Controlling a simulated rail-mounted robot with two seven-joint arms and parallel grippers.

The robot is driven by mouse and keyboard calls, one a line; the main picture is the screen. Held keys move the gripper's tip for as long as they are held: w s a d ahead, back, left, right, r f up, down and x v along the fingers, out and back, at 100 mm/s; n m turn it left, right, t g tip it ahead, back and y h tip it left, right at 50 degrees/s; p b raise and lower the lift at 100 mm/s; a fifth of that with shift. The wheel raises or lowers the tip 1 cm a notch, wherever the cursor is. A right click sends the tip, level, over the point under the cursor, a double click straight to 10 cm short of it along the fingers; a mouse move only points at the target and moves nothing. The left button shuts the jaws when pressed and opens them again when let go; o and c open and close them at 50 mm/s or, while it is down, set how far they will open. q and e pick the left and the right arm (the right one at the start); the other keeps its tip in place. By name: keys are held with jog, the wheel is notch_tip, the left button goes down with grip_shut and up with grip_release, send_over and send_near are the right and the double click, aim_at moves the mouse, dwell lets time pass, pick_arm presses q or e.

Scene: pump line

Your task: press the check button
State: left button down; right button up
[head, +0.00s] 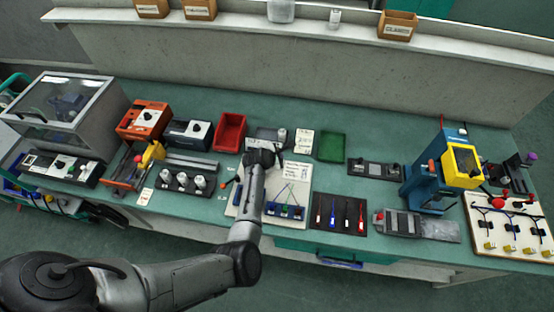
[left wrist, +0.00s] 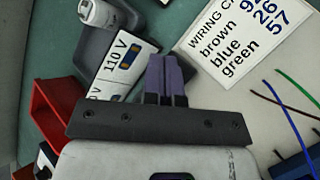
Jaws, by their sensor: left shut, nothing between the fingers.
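My left gripper (head: 266,155) is over the middle of the bench, beside a grey unit (head: 262,138) with a white cylinder on it. In the left wrist view its purple fingers (left wrist: 166,78) are together with nothing between them. They point at the edge of the grey unit (left wrist: 95,45), whose label reads 110 V; I cannot tell whether they touch it. No button is marked clearly enough to identify as the check button. A black panel (head: 58,168) with small green and red controls lies at the left. My right gripper is not in view.
A wiring card (left wrist: 235,40) lies right of the fingers, and a red bin (left wrist: 55,110) is at the left. A green tray (head: 332,147) is right of the gripper. A blue press (head: 428,185) with a yellow head stands further right. Free bench is narrow.

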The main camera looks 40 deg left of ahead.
pick_arm(q)
jog(key=shift+f, duration=0.45)
dwell(0.5)
jog(key=shift+r, duration=0.25)
jog(key=shift+r+p, duration=0.65)
jog(key=shift+p, duration=0.3)
